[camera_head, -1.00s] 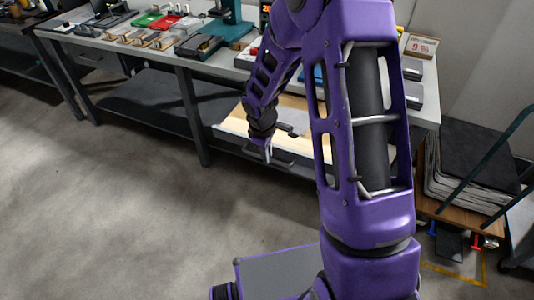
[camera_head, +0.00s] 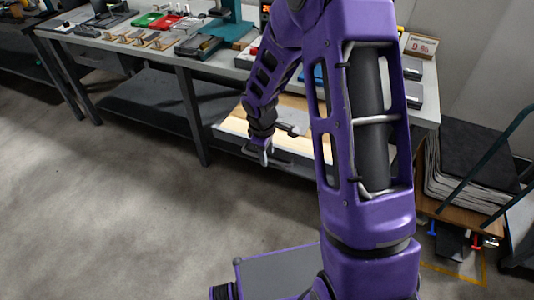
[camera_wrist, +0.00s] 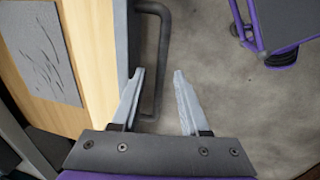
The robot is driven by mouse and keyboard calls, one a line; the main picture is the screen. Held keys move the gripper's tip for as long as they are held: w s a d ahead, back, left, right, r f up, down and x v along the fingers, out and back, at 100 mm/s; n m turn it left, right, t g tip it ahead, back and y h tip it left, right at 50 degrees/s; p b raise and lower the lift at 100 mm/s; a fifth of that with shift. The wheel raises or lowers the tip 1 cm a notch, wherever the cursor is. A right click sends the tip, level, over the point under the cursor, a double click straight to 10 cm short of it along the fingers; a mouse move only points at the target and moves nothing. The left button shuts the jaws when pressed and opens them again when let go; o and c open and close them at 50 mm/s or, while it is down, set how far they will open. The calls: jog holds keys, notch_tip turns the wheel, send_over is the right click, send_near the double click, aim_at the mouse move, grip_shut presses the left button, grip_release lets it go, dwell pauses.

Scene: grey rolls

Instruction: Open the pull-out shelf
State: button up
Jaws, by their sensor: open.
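The pull-out shelf (camera_head: 233,124) shows under the bench top in the head view, with a pale wooden surface and a dark front. In the wrist view its wooden surface (camera_wrist: 95,60) fills the left side, with a grey sheet lying on it. Its dark bar handle (camera_wrist: 164,45) stands out from the shelf front. My gripper (camera_head: 266,157) is at the shelf front near the handle. In the wrist view my gripper (camera_wrist: 158,72) is open, and the handle bar appears between its two fingers. I cannot tell whether either finger touches it.
The workbench (camera_head: 225,66) carries tools and trays above the shelf. A dark lower shelf (camera_head: 150,97) lies to the left. A stack of dark sheets (camera_head: 478,150) and a trolley stand at the right. The floor (camera_head: 110,220) in front is clear.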

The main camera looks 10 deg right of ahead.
notch_tip(320, 180, up, 17)
jog(key=s+a+p, duration=0.2)
jog(key=p, duration=0.1)
jog(key=shift+s+p, duration=0.35)
jog(key=shift+w, duration=0.1)
